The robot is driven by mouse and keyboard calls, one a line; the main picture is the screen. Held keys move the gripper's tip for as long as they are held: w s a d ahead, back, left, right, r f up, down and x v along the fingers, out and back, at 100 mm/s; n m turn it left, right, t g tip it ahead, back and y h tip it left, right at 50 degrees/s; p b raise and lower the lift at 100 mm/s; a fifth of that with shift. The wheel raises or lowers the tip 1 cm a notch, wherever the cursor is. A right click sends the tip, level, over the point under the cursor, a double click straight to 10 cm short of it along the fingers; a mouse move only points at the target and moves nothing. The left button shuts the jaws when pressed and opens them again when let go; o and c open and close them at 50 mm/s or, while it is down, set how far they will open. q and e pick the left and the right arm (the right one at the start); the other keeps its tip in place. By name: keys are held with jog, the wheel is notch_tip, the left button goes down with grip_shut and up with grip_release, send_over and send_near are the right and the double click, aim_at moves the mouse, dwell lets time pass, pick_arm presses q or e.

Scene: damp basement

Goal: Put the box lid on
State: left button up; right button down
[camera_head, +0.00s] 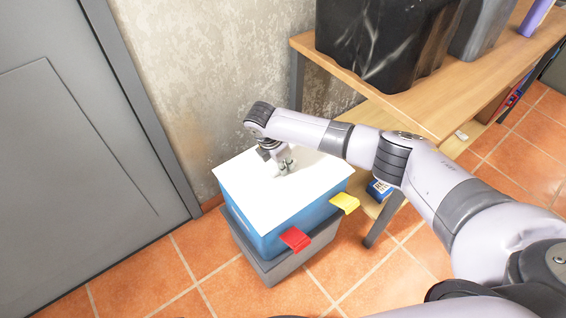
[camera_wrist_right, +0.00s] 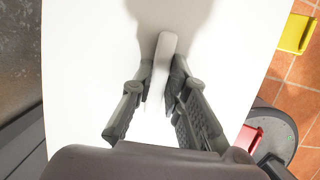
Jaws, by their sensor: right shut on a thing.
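The white box lid (camera_head: 262,196) lies over the top of the blue box (camera_head: 262,236), its edges roughly in line with the walls. I cannot tell whether it is fully seated. My right gripper (camera_head: 285,166) is over the lid's middle, pointing down. In the right wrist view its two fingers (camera_wrist_right: 163,88) are shut on the lid's light upright handle (camera_wrist_right: 166,45); the white lid (camera_wrist_right: 80,60) fills most of that view. The inside of the box is hidden. My left gripper is not in view.
The blue box stands on a grey block (camera_head: 268,268). A red tab (camera_head: 296,239) and a yellow tab (camera_head: 345,203) stick out at its front and right. A wooden shelf (camera_head: 425,95) with dark containers is at the right. A grey door (camera_head: 75,150) is at the left.

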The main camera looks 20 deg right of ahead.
jog(key=c, duration=1.9)
grip_release()
jog(key=o, duration=0.4)
jog(key=shift+f, duration=0.1)
